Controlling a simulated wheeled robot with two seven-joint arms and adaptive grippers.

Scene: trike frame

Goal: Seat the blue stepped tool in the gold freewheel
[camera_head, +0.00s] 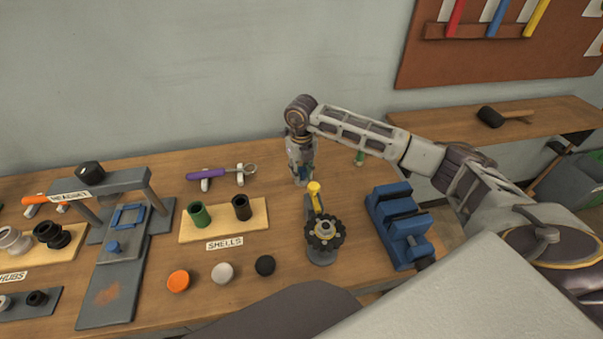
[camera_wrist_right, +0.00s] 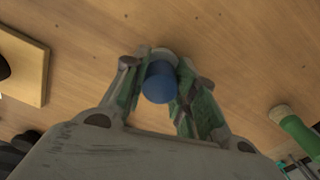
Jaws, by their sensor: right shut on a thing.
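My right gripper (camera_head: 302,183) points down at the bench behind the freewheel stand. In the right wrist view its fingers (camera_wrist_right: 162,90) are shut on the blue tool (camera_wrist_right: 159,82), which shows as a round blue end between the pads. A pale round part shows just beyond it; I cannot tell whether it belongs to the tool or lies under it. The freewheel (camera_head: 325,234) shows as a dark toothed ring with a pale-gold centre, on a grey stand (camera_head: 321,257), in front of the gripper and apart from it. My left gripper is out of view.
A yellow-topped tool (camera_head: 313,188) stands between gripper and freewheel. A blue vise (camera_head: 398,225) is to the right, a shells board (camera_head: 225,222) to the left. A green cylinder (camera_wrist_right: 298,131) lies right in the wrist view. Orange, white and black caps line the front.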

